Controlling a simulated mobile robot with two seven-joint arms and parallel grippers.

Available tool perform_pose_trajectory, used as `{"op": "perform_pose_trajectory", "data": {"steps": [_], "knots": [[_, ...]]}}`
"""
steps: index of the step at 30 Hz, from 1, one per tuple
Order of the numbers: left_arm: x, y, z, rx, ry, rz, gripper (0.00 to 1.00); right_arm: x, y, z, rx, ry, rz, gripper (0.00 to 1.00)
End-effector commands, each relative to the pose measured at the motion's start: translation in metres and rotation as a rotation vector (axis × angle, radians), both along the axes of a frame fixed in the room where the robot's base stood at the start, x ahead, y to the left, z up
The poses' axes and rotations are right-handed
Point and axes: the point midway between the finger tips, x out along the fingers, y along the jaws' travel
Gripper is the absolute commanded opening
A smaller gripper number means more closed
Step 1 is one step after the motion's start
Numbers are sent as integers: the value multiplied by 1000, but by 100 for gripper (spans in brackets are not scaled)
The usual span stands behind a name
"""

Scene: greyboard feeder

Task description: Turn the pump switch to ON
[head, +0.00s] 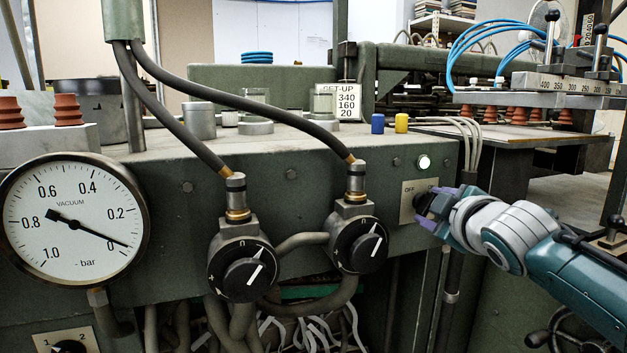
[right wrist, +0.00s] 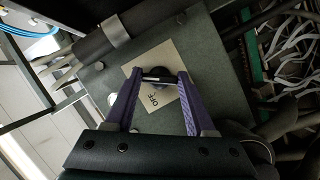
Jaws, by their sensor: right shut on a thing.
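The pump switch sits on a pale plate (head: 407,208) marked OFF, on the right end of the green machine front. My right gripper (head: 424,204) reaches it from the right and covers most of the switch in the head view. In the right wrist view the dark round switch knob (right wrist: 158,72) lies between the two purple fingertips of the right gripper (right wrist: 160,77), which is shut on it. The OFF lettering shows on the plate (right wrist: 166,102) between the fingers. The knob's exact pointing direction is hard to tell. My left gripper is not in view.
A vertical pipe (head: 452,277) stands below the gripper.

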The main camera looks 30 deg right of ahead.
Motion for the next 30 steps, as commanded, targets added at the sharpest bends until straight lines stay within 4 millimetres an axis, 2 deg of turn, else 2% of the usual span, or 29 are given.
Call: {"op": "perform_pose_trajectory", "data": {"steps": [1, 9, 29, 30], "knots": [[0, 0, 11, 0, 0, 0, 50, 0, -1, 6, 29, -3, 0, 0], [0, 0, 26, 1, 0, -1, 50, 0, -1, 4, 157, -18, 1, 0], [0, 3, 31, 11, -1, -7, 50, 0, -1, 1, 210, -26, 0, 0], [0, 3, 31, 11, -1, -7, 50, 0, -1, 1, 210, -26, 0, 59]]}}
